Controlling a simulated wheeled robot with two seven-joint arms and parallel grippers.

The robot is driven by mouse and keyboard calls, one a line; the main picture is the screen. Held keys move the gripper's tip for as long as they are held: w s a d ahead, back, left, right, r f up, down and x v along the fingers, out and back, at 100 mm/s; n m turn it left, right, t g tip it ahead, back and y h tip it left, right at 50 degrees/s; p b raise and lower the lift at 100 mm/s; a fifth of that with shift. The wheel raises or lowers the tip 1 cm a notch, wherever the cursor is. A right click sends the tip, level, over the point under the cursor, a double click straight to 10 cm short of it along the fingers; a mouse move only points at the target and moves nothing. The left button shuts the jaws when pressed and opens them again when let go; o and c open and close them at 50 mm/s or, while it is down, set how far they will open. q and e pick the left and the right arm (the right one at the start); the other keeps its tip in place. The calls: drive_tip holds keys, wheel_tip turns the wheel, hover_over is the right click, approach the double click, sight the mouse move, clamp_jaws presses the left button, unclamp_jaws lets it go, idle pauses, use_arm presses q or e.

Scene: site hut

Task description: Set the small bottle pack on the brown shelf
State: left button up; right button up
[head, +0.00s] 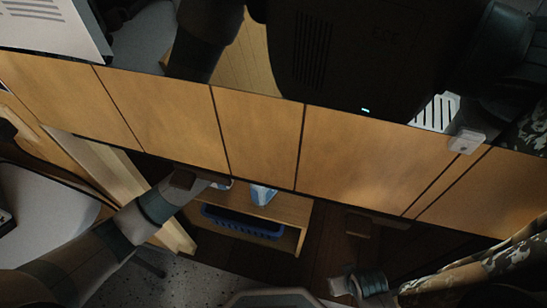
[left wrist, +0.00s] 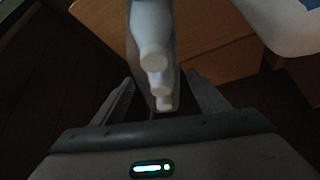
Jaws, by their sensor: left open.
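The small bottle pack (left wrist: 152,45), pale bottles in a clear-looking wrap, is in the left wrist view just beyond and between the fingertips of my left gripper (left wrist: 162,95). The fingers are spread, with a gap visible on both sides of the pack. The brown shelf (left wrist: 228,55) shows behind the pack; I cannot tell whether the pack rests on it. In the head view the shelf (head: 292,208) is low under the cabinets, with my left gripper (head: 200,182) at its left end, partly hidden by the cabinet edge.
A white-and-blue item (head: 262,195) stands on the shelf right of my left gripper, and its edge fills the top right of the wrist view (left wrist: 290,28). A blue basket (head: 243,222) sits under the shelf top. Wooden cabinets (head: 260,135) overhang the shelf.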

use_arm(q)
drive_tip(key=shift+s+a+r, duration=0.2)
drive_tip(key=shift+s+r, duration=0.05)
drive_tip(key=shift+r, duration=0.3)
use_arm(e)
drive_tip(key=shift+w+f, duration=0.2)
drive_tip(key=shift+w, duration=0.25)
drive_tip(key=shift+s, duration=0.1)
